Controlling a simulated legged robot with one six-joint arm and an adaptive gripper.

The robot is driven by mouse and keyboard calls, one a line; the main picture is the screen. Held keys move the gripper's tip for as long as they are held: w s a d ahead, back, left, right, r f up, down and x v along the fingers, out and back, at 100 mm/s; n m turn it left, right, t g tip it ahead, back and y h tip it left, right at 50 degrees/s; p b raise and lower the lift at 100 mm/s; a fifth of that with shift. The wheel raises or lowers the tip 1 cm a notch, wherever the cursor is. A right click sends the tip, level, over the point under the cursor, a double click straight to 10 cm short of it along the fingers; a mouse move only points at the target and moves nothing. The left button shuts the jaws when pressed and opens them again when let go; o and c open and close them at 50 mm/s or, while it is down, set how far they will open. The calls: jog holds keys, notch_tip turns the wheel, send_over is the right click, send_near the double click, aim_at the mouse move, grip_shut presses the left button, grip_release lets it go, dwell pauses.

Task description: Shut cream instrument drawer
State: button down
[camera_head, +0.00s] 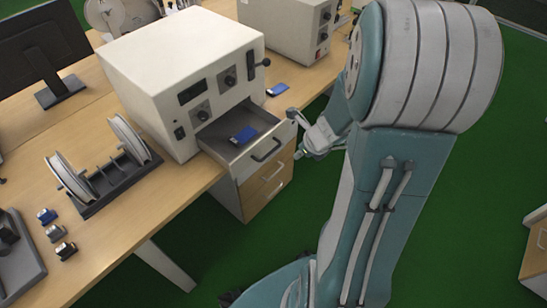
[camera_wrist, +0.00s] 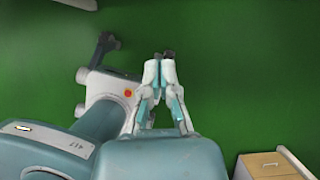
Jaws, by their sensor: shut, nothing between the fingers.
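The cream instrument (camera_head: 180,70) stands on the wooden bench. Its drawer (camera_head: 266,150) is pulled out at the lower front, with a cream front panel and a dark handle. A small blue item (camera_head: 243,135) lies inside on the grey drawer floor. My gripper (camera_head: 293,116) is at the right end of the drawer front, near its top corner; I cannot tell whether it touches. In the wrist view my gripper (camera_wrist: 168,56) has its fingers together with nothing between them. The drawer does not show in the wrist view.
A wooden-fronted cabinet (camera_head: 262,188) stands below the open drawer. A second cream instrument (camera_head: 290,28), a blue item (camera_head: 277,89) and a reel stand (camera_head: 110,180) are on the bench. Green floor (camera_head: 455,215) is open at the right. Another cabinet (camera_wrist: 268,166) shows in the wrist view.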

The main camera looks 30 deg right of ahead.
jog(key=w+a+f, duration=0.3)
jog(key=w+f, duration=0.4)
jog(key=shift+w+f, duration=0.2)
jog(key=shift+w, duration=0.05)
dwell(0.4)
jog(key=shift+d, duration=0.2)
